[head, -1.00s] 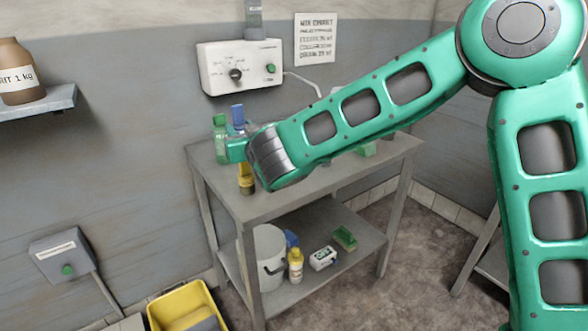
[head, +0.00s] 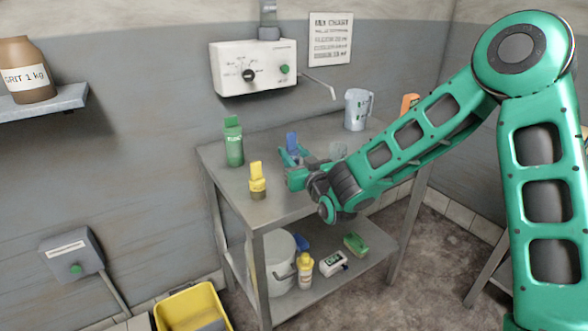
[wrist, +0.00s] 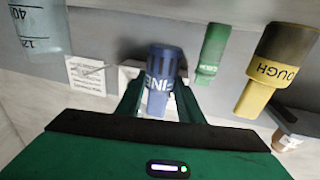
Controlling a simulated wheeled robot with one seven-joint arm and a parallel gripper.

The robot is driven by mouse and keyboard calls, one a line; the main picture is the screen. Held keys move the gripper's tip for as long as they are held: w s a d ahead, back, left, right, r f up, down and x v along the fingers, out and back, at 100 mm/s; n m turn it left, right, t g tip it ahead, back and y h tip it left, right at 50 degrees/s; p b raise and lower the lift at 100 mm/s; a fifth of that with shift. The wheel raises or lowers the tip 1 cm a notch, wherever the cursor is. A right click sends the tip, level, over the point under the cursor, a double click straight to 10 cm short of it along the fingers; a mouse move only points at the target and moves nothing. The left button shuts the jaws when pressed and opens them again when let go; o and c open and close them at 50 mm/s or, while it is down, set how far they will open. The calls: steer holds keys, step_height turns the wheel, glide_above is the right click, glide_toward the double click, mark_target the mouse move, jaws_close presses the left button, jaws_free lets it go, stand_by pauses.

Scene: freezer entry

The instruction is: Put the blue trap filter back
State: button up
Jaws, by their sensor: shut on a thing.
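The blue trap filter (head: 292,142) is held upright in my gripper (head: 298,160) over the steel table (head: 285,208). In the wrist view the blue filter (wrist: 160,70), with white lettering, stands between the two green fingers (wrist: 158,100). My gripper is shut on it. Whether its base touches the tabletop is hidden by the gripper. A green filter (head: 234,142) stands at the table's back left. A yellow filter (head: 257,182) stands nearer the front left, and both also show in the wrist view, green (wrist: 212,50) and yellow (wrist: 272,70).
A grey measuring jug (head: 356,108) stands at the table's back right, near an orange item (head: 409,103). A white control box (head: 252,68) hangs on the wall. The lower shelf holds a white bucket (head: 280,262), a yellow bottle (head: 305,270) and small items.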

steer(key=shift+d+f, duration=0.35)
steer(key=shift+d, duration=0.25)
steer(key=shift+f, duration=1.95)
steer(key=o, duration=1.1)
steer(key=shift+f, duration=0.1)
steer(key=shift+c, duration=0.2)
steer(key=v, duration=0.4)
steer(key=shift+d+f, duration=0.1)
steer(key=shift+f, duration=0.1)
steer(key=shift+v, duration=0.95)
steer(key=v, duration=0.6)
steer(key=shift+r, duration=0.3)
